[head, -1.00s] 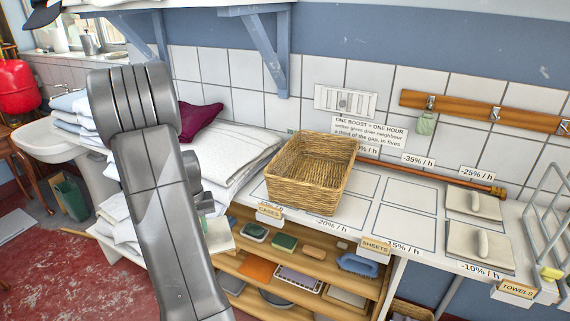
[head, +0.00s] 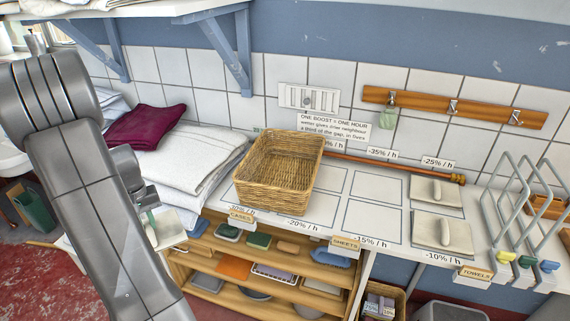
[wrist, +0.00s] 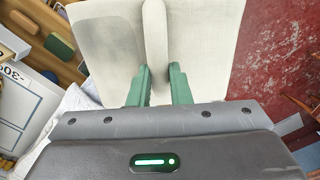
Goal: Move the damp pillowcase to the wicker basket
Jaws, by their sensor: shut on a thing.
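The wicker basket (head: 268,196) stands upright and looks empty on the white marked counter, in the middle of the head view. My gripper (wrist: 161,84) has its green fingers shut on the raised grip of a cream flat piece (wrist: 205,50). This piece may be the pillowcase; no label on it shows. In the head view the held piece (head: 170,232) is partly hidden by my arm, left of the basket and apart from it. Two similar cream pieces with grips (head: 438,191) lie on the right of the counter.
A maroon cloth (head: 145,125) lies on folded white linen (head: 190,157) left of the basket. Shelves (head: 265,262) with small items are under the counter. A wire rack (head: 515,205) stands at the right. Marked spaces right of the basket (head: 345,218) are free.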

